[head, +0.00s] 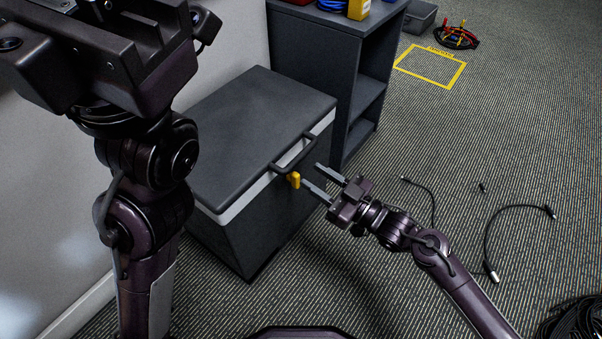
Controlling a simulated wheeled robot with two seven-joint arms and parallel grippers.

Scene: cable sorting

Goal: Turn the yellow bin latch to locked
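The yellow latch (294,180) is on the front face of the dark grey bin (226,241), just below the handle (295,153) at the lid's front edge. The bin's lid (251,114) is down, with a light band under its rim. My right gripper (310,175) is open, its two fingers apart and pointing at the latch from the right. The fingertips are close to the latch; I cannot tell whether they touch it. Nothing shows between the fingers. My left arm stands at the left; its gripper's fingers are not visible.
A dark shelf unit (350,77) stands beside the bin, with a blue cable coil (332,5) on top. Loose cables (488,240) lie on the carpet at right. A yellow floor outline (462,72) and a cable coil (456,38) lie farther back. The wall is close at left.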

